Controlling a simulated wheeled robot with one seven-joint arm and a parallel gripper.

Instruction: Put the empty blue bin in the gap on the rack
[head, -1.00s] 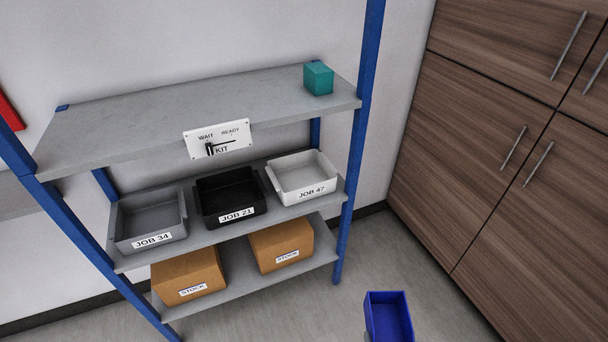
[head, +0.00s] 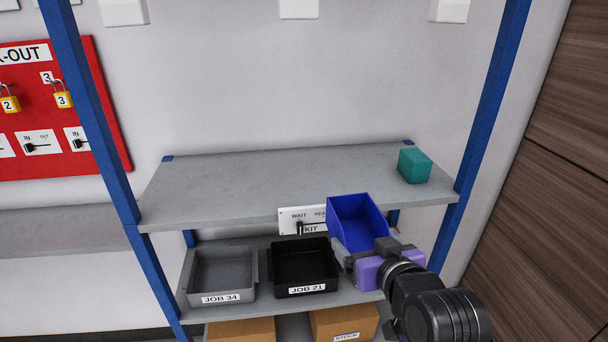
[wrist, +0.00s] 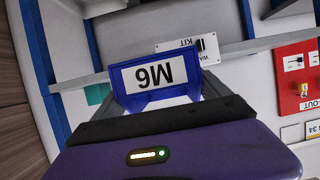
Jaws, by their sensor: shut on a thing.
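The blue bin (head: 354,218) is empty and is held up in front of the rack, near the front edge of the upper shelf (head: 260,180). In the wrist view the bin (wrist: 155,76) shows its label M6, upside down. My gripper (head: 350,258) is shut on the bin's near side. It also shows in the wrist view (wrist: 155,108). The upper shelf is bare apart from a teal box (head: 414,166) at its right end. The bin hides part of the WAIT/READY KIT sign (head: 297,220); its slider is at the WAIT side.
Below are a grey JOB 34 bin (head: 222,275) and a black JOB 21 bin (head: 303,268). My arm covers the shelf's right part. Blue uprights (head: 478,130) flank the rack. Cardboard stock boxes (head: 345,322) sit lower. A red lock-out board (head: 60,110) hangs at left.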

